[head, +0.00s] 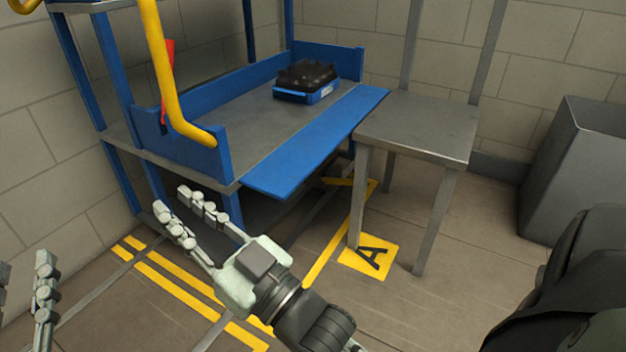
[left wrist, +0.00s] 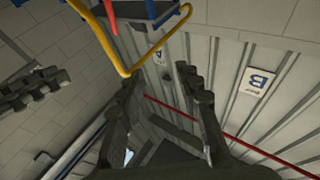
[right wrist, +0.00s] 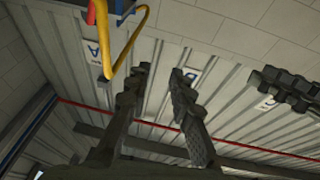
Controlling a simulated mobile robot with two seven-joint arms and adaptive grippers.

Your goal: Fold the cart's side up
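The blue cart (head: 186,151) stands at the upper left of the head view. Its long near side, a blue panel (head: 315,145), is folded down and sticks outward, about level with the grey deck. The two end panels stand upright. My right gripper (head: 172,200) is open and empty in front of the cart's left end, apart from the side panel. My left gripper (head: 24,262) shows only partly at the left edge; the left wrist view shows its fingers (left wrist: 162,85) apart and empty. The right wrist view also shows open fingers (right wrist: 160,77).
A yellow bent handle (head: 168,90) rises at the cart's left end, with a red part (head: 168,75) beside it. A blue tray with dark contents (head: 306,95) sits on the deck. A grey table (head: 420,128) stands close to the panel's right end. A grey bin (head: 570,180) is farther right.

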